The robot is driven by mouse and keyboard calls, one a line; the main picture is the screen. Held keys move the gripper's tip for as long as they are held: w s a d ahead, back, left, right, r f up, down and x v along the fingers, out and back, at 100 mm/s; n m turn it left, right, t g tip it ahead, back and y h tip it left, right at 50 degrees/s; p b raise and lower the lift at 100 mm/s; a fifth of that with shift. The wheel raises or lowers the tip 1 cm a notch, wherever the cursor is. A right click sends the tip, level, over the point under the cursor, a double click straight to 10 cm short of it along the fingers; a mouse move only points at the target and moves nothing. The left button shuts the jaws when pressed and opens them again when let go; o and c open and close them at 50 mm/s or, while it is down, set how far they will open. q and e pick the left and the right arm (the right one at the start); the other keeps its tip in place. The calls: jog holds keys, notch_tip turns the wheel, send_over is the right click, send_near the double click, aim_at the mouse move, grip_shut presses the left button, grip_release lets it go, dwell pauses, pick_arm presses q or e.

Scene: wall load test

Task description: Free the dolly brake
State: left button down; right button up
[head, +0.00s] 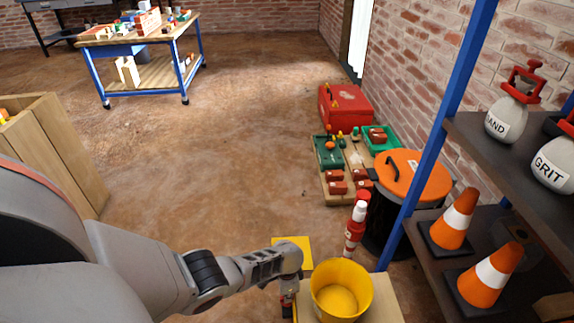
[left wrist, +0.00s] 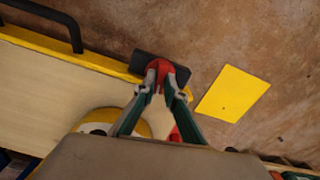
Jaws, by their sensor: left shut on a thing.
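The dolly has a pale wooden deck (head: 388,302) and shows at the bottom of the head view. In the left wrist view its deck (left wrist: 50,85) has a yellow edge and a black handle bar. A red brake lever (left wrist: 159,68) with a black pad behind it sits at that edge. My left gripper (left wrist: 160,90) is shut on the red lever, with a finger on each side. In the head view my left gripper (head: 288,288) points down beside the deck, and the lever is mostly hidden. My right gripper is in neither view.
A yellow bucket (head: 341,298) stands on the deck, close to my gripper. A yellow square (head: 296,244) lies on the floor. A black bin with an orange lid (head: 412,176) and a shelf with cones (head: 454,219) stand right. Open floor (head: 235,150) lies ahead.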

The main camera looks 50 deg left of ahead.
pick_arm(q)
jog(key=shift+s+f+m, duration=0.1)
jog(key=shift+m, duration=0.8)
jog(key=c, duration=2.1)
grip_release()
jog(key=shift+r, duration=6.05)
